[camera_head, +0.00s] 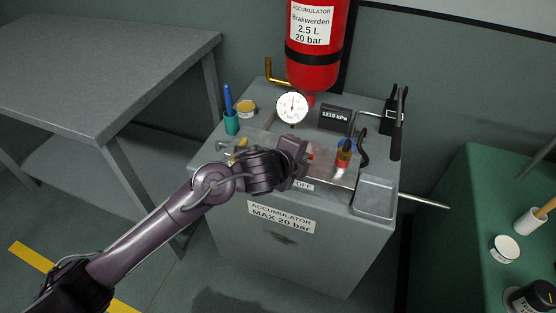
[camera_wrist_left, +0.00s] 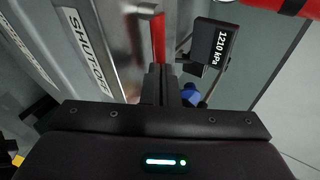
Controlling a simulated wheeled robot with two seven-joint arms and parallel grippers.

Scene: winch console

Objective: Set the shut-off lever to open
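The red shut-off lever (camera_wrist_left: 158,40) shows as a narrow red bar just beyond my fingertips in the left wrist view. In the head view only a small red bit of it (camera_head: 310,155) shows beside my gripper. The white SHUT-OFF label (camera_wrist_left: 90,50) is on the console top to its left; its end also shows in the head view (camera_head: 303,186). My left gripper (camera_head: 299,150) is over the console top at the lever; in the wrist view its fingers (camera_wrist_left: 159,84) are together. I cannot tell whether they touch the lever. My right gripper is out of view.
A red accumulator (camera_head: 318,65) hangs behind. A green table (camera_head: 470,220) is at the right.

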